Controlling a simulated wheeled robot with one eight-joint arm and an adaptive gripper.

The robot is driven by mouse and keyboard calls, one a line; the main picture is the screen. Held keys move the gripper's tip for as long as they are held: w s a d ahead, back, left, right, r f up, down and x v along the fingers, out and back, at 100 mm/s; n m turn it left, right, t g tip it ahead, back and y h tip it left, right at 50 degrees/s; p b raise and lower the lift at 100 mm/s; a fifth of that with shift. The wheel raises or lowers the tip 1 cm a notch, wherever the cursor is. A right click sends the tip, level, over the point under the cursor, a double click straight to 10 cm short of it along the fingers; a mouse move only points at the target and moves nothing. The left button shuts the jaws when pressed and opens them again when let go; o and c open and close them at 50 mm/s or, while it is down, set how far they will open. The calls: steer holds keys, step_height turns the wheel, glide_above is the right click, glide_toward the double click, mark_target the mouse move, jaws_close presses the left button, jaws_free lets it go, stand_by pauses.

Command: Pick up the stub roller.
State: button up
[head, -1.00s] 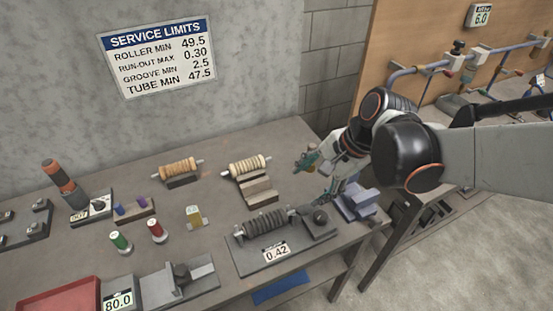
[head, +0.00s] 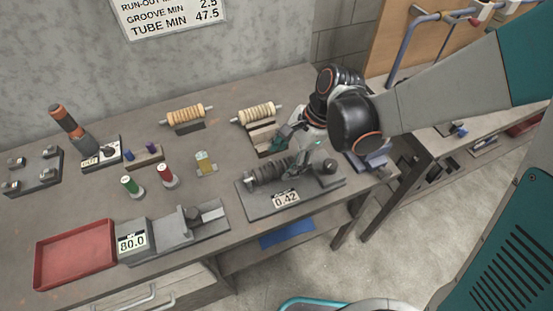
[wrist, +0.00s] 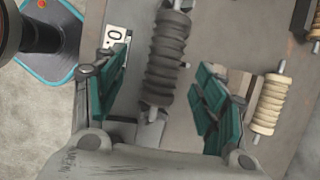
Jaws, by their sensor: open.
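A dark grey ribbed roller (head: 264,170) with thin shaft ends, likely the stub roller, lies on a grey fixture (head: 315,184) with a 0.42 display. In the wrist view the dark roller (wrist: 168,55) runs between the two teal fingers of my gripper (wrist: 162,95). The fingers are spread apart, with space on both sides of the roller. The height of the fingertips over the roller is hard to tell.
Two tan ribbed rollers (head: 187,115) (head: 256,113) rest on supports behind.

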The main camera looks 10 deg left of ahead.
mark_target(277, 166)
steer(key=shift+w+a+b+x, duration=0.15)
steer(key=shift+b+x, duration=0.35)
steer(key=shift+x, duration=1.05)
steer(key=shift+w+a+b+x, duration=0.15)
steer(key=shift+b+x, duration=0.35)
steer(key=shift+x, duration=1.1)
steer(key=shift+d+r, duration=0.1)
steer(key=shift+r, duration=0.1)
steer(key=c, duration=1.4)
